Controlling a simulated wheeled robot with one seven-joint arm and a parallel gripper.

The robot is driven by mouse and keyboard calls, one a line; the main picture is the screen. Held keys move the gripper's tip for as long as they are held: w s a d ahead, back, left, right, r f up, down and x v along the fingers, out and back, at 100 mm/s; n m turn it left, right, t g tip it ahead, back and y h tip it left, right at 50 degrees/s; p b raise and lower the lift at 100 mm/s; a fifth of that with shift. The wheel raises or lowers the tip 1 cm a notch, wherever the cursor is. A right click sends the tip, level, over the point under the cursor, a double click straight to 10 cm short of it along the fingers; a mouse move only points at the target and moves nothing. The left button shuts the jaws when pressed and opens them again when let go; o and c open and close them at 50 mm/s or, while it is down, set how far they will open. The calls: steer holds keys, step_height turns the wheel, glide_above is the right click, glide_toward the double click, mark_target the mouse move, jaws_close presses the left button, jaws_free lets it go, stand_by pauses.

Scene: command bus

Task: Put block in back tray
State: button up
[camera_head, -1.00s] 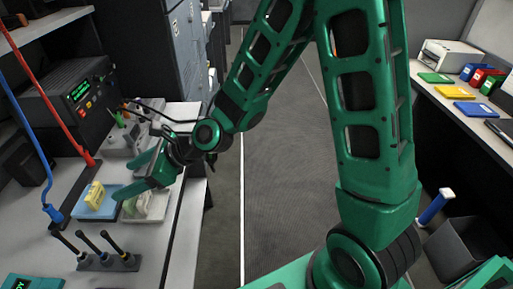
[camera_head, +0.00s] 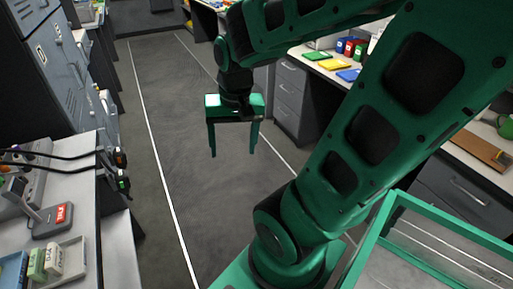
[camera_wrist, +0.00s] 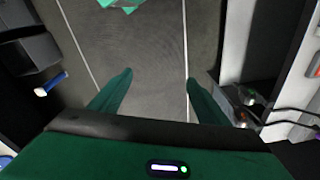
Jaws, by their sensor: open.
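My gripper (camera_head: 233,152) hangs over the floor of the aisle in the head view, fingers pointing down and apart. In the wrist view its fingers (camera_wrist: 158,78) are spread with nothing between them. A green-framed tray (camera_head: 450,232) is at the lower right of the head view, below and right of my gripper. The visible part of its inside is empty. At the lower left, small pale green and cream pieces (camera_head: 53,258) stand in a light grey tray (camera_head: 76,256). A blue tray (camera_head: 10,272) beside it is cut off by the picture's edge. I cannot make out the yellow block now.
The left bench carries a grey device with a red label (camera_head: 55,220) and black cables. Grey cabinets (camera_head: 50,50) stand behind it. The right counter holds colored folders (camera_head: 335,63) and a brown board (camera_head: 475,147). The aisle floor (camera_head: 175,120) is clear.

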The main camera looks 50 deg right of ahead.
steer(key=s+d+r+n+g, duration=0.1)
steer(key=s+d, duration=0.1)
steer(key=s, duration=0.6)
steer(key=shift+s+d+r+n, duration=0.2)
steer(key=shift+d+r+n, duration=0.1)
steer(key=shift+d+r, duration=0.05)
stand_by(0.6)
